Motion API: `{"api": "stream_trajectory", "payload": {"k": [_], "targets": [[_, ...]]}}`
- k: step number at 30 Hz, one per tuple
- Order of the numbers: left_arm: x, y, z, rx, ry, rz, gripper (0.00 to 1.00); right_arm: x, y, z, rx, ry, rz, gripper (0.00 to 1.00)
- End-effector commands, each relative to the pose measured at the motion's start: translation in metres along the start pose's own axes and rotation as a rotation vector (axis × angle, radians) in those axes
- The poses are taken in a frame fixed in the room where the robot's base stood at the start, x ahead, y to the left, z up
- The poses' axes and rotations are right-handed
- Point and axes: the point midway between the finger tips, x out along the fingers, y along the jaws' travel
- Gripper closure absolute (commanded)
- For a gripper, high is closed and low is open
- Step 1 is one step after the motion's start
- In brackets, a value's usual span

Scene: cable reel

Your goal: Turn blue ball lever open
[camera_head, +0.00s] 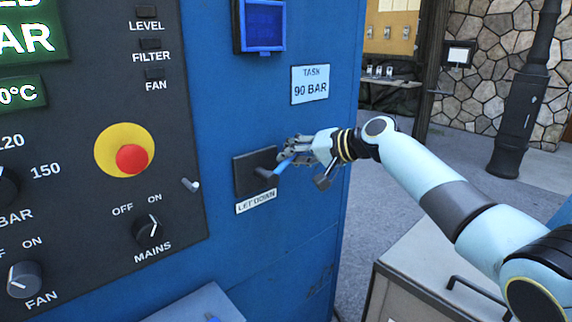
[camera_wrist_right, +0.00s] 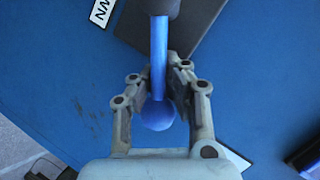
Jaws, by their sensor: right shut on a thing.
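The blue ball lever (camera_head: 279,167) sticks out from a dark square plate (camera_head: 247,184) on the blue cabinet, above a "LETDOWN" label (camera_head: 256,201). In the head view it slants up to the right. In the right wrist view its blue rod and ball end (camera_wrist_right: 157,115) lie between the fingers. My right gripper (camera_head: 294,155) is at the lever's outer end, shut on it; the fingers also show in the right wrist view (camera_wrist_right: 160,85). In the head view the gripper hides the ball. My left gripper is not in view.
A dark control panel with a red emergency button (camera_head: 132,158) and a MAINS knob (camera_head: 147,231) is left of the lever. A "TASK 90 BAR" sign (camera_head: 310,84) is above. A grey cabinet (camera_head: 425,250) with a dark handle stands below my right arm.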

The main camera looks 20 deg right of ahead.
Motion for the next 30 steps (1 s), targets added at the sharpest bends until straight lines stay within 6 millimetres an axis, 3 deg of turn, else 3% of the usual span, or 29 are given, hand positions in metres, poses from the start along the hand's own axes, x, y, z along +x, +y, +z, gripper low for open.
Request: {"api": "stream_trajectory", "payload": {"k": [3,15,30], "targets": [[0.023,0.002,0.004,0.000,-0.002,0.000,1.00,0.004,0.013,0.001,0.100,-0.019,-0.043,1.00],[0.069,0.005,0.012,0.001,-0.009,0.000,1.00,0.009,0.033,0.003,0.392,-0.081,-0.167,1.00],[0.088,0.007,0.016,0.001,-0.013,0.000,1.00,0.011,0.041,0.006,0.543,-0.113,-0.227,1.00]]}}
